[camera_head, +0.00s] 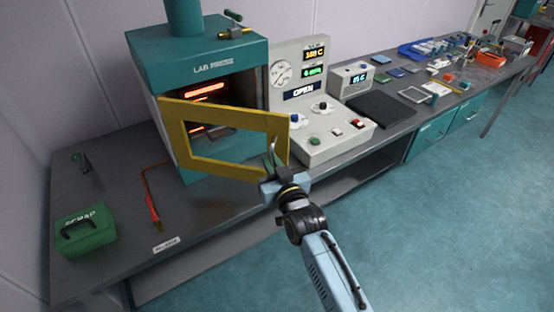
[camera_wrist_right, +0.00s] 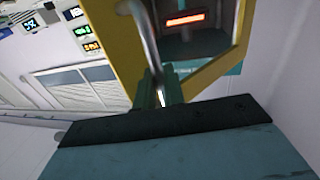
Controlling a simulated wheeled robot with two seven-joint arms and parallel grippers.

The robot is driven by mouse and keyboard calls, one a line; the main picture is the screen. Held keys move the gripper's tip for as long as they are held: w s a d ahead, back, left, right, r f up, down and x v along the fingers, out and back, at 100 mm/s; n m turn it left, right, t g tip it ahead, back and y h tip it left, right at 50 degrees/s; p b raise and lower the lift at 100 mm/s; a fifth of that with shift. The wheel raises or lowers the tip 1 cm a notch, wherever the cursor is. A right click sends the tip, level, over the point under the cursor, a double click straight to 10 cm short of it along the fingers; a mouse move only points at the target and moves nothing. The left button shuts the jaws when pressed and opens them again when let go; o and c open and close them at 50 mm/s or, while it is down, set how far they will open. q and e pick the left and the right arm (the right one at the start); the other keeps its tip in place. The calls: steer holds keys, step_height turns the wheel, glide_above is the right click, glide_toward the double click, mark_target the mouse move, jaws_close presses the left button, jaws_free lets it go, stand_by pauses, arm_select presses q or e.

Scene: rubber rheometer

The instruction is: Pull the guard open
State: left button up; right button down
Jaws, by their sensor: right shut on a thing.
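The guard (camera_head: 232,168) is a yellow frame with an open window, hinged at the front of the teal lab press (camera_head: 198,52). It stands swung out at an angle from the press, and the glowing orange interior shows behind it. My right gripper (camera_head: 274,170) is at the guard's right side, shut on its curved metal handle (camera_head: 273,150). In the right wrist view the handle (camera_wrist_right: 146,45) runs down between the green fingers (camera_wrist_right: 157,90), with the yellow frame (camera_wrist_right: 122,40) behind. My left gripper is not in view.
A white control panel (camera_head: 322,135) reading OPEN stands right of the press. A green SCRAP box (camera_head: 86,230) and a red-handled hooked tool (camera_head: 153,207) lie on the bench to the left. Small items crowd the far right bench. The floor in front (camera_head: 440,225) is clear.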

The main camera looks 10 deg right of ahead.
steer(key=c, duration=1.6)
jaws_free()
steer(key=shift+a, duration=0.15)
steer(key=v, duration=1.3)
steer(key=shift+s+b, duration=0.2)
steer(key=shift+b, duration=0.2)
steer(key=shift+c, duration=0.4)
